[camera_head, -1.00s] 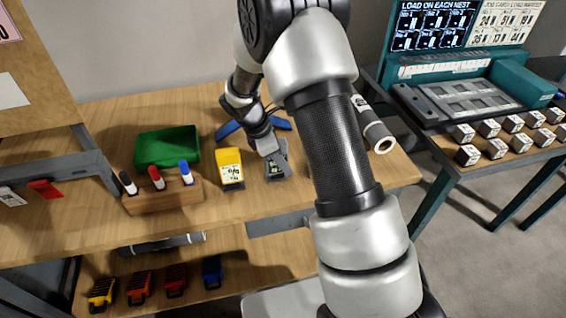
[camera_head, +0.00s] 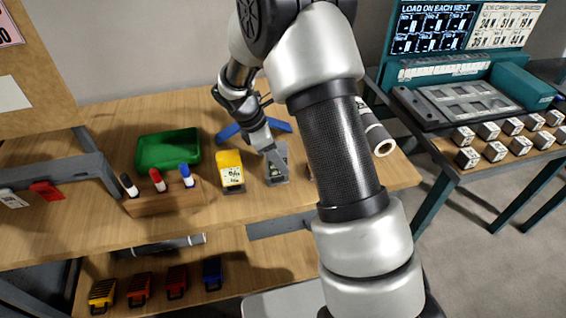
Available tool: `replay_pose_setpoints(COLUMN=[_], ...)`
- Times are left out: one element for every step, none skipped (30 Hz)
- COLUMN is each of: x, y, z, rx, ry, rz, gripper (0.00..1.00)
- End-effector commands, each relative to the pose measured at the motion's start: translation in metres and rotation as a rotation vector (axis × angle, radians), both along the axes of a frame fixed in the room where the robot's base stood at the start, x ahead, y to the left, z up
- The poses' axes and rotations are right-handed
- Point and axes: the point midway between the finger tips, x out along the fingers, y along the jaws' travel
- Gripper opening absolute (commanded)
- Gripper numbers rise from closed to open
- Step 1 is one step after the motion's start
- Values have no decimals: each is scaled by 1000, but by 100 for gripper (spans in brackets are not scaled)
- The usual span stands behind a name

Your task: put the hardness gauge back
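A small grey device with a greenish face (camera_head: 276,172), which may be the hardness gauge, is on the wooden bench near its front edge. A yellow block-like device with a white label (camera_head: 231,172) stands just left of it; I cannot tell for certain which one is the gauge. My gripper (camera_head: 275,158) points down at the grey device and overlaps its upper part in the head view. Its fingers are small and partly merged with the device, so I cannot tell whether they are open, shut or touching it.
A blue stand-like piece (camera_head: 228,132) lies behind my gripper. A green tray (camera_head: 167,150) and a wooden block with three markers (camera_head: 165,198) are to the left. A grey roll (camera_head: 378,138) lies right, partly behind my arm. Coloured items (camera_head: 139,290) sit on the lower shelf.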

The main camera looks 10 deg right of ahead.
Motion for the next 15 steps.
replay_pose_setpoints(x=[1, 1, 1, 1, 1, 1, 1, 1, 1, 1, 1, 1, 1, 0, 0], y=[5, 7, 11, 14, 16, 19, 22, 24, 26, 28, 29, 31, 32, 32, 33], z=[13, 20, 28, 34, 40, 47, 52, 56, 62, 65, 69, 72, 74, 76, 79], rx=[1, 0, 1, 1, 1, 1, 0, 1, 0, 0, 0, 0, 0, 0, 1], ry=[-5, -5, -5, -4, -4, -4, -3, -4, -3, -3, -3, -2, -1, -2, -5], rz=[2, 2, 1, 0, 0, 0, 0, 1, 1, 0, 0, 0, -1, -1, -6], gripper=[45, 45, 45, 45, 45, 45, 45, 45, 45, 45, 45, 45, 45, 45, 45])
